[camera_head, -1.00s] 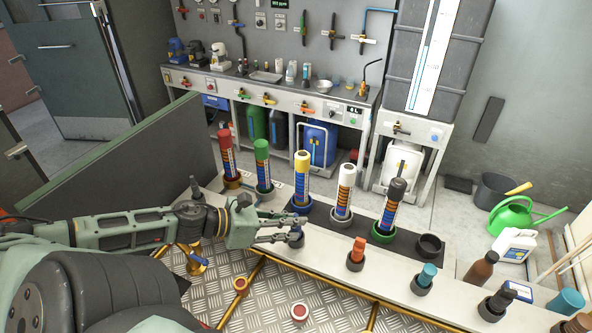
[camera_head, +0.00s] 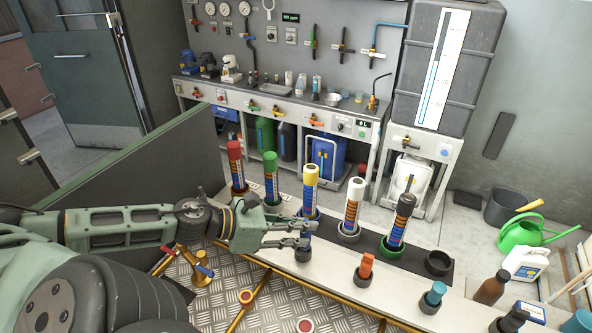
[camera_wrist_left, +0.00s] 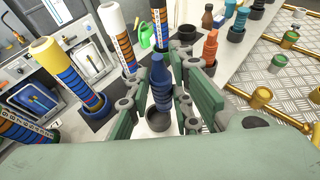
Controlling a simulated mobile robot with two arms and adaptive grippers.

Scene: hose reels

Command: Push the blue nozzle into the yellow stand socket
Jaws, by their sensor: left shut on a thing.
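The blue nozzle (camera_wrist_left: 158,82) stands roughly upright between the fingers of my left gripper (camera_wrist_left: 160,98), which is shut on it. In the wrist view a dark grey ring socket (camera_wrist_left: 158,120) lies at the nozzle's lower end; I cannot tell whether the tip is inside it. In the head view my left gripper (camera_head: 304,234) is just above this socket (camera_head: 303,254), in front of the yellow-topped cylinder (camera_head: 310,184) with its blue base. The nozzle is mostly hidden by the fingers there. My right gripper is not in view.
Red (camera_head: 235,165), green (camera_head: 271,175), white (camera_head: 352,200) and black (camera_head: 402,215) cylinders stand behind along the bench. An orange nozzle (camera_head: 366,266) and a teal nozzle (camera_head: 435,294) sit in grey sockets to the right. An empty dark ring (camera_head: 438,263) is farther right.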

